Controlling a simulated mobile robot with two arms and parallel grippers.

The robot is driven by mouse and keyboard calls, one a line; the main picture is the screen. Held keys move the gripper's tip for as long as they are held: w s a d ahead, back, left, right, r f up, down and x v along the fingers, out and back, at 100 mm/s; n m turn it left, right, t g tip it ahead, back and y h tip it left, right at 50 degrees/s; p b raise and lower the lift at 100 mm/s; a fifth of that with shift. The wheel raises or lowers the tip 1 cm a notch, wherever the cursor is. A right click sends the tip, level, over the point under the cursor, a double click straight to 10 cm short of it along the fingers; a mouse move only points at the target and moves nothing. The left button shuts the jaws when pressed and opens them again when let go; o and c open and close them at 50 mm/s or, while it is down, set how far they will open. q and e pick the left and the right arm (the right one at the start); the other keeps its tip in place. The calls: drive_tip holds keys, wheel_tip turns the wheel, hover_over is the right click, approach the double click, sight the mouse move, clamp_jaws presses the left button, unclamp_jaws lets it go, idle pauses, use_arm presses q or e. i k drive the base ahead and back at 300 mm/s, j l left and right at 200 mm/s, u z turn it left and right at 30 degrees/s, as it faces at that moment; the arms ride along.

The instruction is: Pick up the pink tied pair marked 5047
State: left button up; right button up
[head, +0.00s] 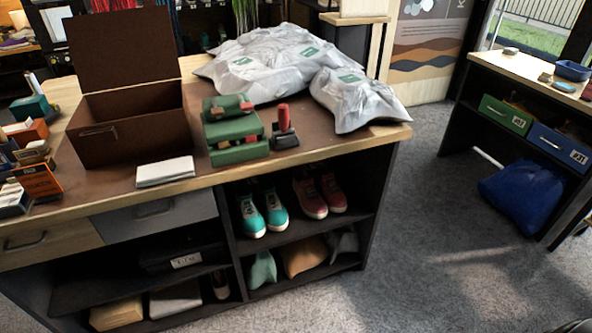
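A pair of pinkish-red sneakers (319,194) with white soles stands on the upper open shelf under the counter in the head view. They sit side by side, toes toward me. I cannot read a 5047 mark on them, and whether their laces are tied together is too small to tell. A teal pair (262,213) stands just to their left on the same shelf. Neither of my grippers shows in this view.
The counter (215,180) holds an open brown box (130,120), green boxes (235,130), a red-handled stamp (284,127) and grey plastic bags (275,60). Cloth-like items lie on the lower shelf. The grey carpet (440,240) at right is free, up to a side desk with drawers (505,114).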

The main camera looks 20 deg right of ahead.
sight(334, 200)
drive_tip(key=i+l+z, duration=0.1)
drive_tip(key=z, duration=0.7)
drive_tip(key=i+l+z, duration=0.1)
drive_tip(key=z, duration=0.35)
drive_tip(key=i+z, duration=0.15)
drive_tip(key=z, duration=0.25)
drive_tip(key=i+j, duration=0.15)
drive_tip(key=i, duration=0.3)
drive_tip(key=i+j, duration=0.1)
drive_tip(key=i, duration=0.35)
